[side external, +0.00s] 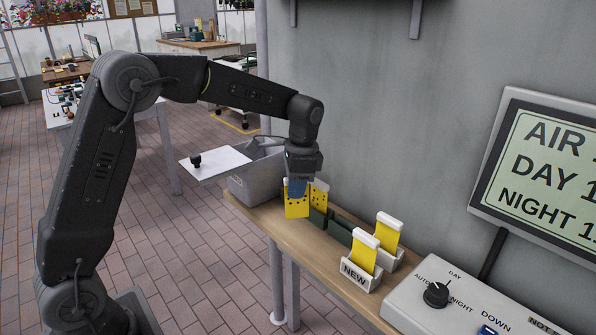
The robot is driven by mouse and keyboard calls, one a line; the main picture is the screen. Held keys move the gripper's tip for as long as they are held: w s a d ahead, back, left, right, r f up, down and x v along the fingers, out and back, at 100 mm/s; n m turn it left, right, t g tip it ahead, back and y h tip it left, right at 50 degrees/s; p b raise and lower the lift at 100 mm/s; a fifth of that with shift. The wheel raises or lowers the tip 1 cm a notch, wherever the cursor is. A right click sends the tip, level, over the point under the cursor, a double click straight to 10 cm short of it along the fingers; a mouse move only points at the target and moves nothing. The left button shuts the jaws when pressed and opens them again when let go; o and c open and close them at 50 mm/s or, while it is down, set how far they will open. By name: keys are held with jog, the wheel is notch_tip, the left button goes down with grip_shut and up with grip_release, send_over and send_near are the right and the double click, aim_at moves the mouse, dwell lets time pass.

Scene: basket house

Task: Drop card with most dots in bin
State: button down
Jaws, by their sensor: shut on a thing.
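My gripper (298,186) is shut on a yellow card (293,208) with dark dots, held upright below the fingers. A second yellow dotted card (320,194) stands just to its right, close to a dark green holder (320,217). The dots are too small to count. A grey bin (245,188) stands at the far end of the wooden shelf, just left of my gripper. Its white lid (215,163) with a black knob sticks out to the left, and part of the opening shows. Whether the held card is clear of its holder cannot be told.
Another green holder (340,231) shows no card. Two white holders, one marked NEW (356,277), carry yellow cards nearer the camera on the wooden shelf (303,248). A control box (450,305) is at the lower right. A grey wall runs along the shelf's right side.

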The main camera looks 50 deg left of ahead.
jog(key=n, duration=0.1)
jog(key=f+n, duration=0.1)
jog(key=shift+s+f+n, duration=0.15)
jog(key=shift+s+n, duration=0.1)
jog(key=shift+n, duration=0.15)
jog(key=w+a+r+m, duration=0.3)
jog(key=a+r+m, duration=0.7)
jog(key=a+r, duration=0.35)
jog(key=a+r+m+t+y, duration=0.1)
jog(key=a+m, duration=0.3)
jog(key=a, duration=0.3)
notch_tip(320, 180, down, 8)
jog(key=shift+f, duration=0.25)
jog(key=c, duration=1)
grip_release()
